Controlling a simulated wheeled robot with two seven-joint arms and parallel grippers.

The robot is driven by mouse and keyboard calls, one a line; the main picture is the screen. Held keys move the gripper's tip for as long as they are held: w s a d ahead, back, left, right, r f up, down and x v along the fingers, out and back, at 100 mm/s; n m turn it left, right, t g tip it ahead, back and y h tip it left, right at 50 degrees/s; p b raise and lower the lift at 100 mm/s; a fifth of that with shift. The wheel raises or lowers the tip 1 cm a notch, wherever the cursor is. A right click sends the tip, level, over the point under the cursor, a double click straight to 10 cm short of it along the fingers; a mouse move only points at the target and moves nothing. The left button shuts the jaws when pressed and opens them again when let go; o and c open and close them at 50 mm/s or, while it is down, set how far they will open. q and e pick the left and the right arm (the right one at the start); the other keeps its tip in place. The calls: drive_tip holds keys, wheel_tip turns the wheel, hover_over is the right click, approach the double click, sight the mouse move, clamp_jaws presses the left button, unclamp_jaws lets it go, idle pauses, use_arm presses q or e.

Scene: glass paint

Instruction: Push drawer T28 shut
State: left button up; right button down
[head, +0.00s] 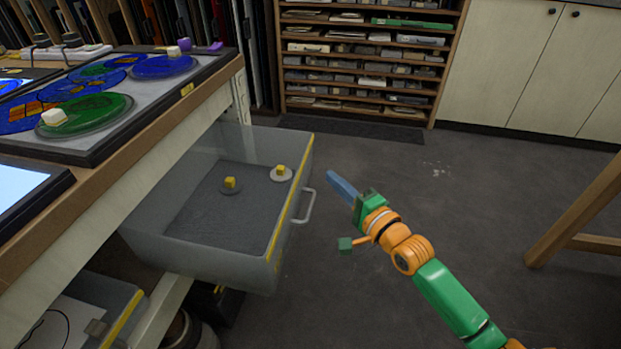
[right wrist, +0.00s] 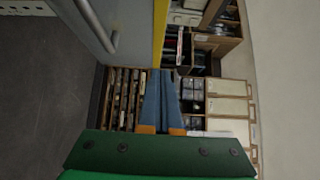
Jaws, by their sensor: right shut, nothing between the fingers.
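A clear-walled drawer (head: 213,258) with a yellow top edge and a grey bar handle (head: 306,206) stands pulled out under the workbench. I cannot read a T28 label on it. Its front and handle (right wrist: 92,20) also show in the right wrist view. Inside lie a dark disc (head: 230,190) and a white disc (head: 282,176), each with a yellow block. My right gripper (head: 331,174) is shut and empty, just right of the drawer front and apart from the handle. Its blue fingers also show in the right wrist view (right wrist: 161,74). My left gripper is not in view.
A second, lower drawer (head: 118,297) with a yellow edge shows at bottom left. The workbench (head: 150,122) carries trays of coloured glass discs. A shelf (head: 365,55) stands at the back, a wooden leg (head: 575,215) at right. The floor (head: 400,180) between is clear.

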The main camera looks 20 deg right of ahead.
drive_tip(key=w+a, duration=0.1)
drive_tip(key=w, duration=0.1)
drive_tip(key=w+a, duration=0.2)
drive_tip(key=shift+w+a, duration=0.1)
drive_tip(key=shift+a, duration=0.2)
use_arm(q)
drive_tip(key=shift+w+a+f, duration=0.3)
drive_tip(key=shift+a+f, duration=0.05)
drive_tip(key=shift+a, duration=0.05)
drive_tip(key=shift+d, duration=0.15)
use_arm(e)
drive_tip(key=shift+w+a, duration=0.1)
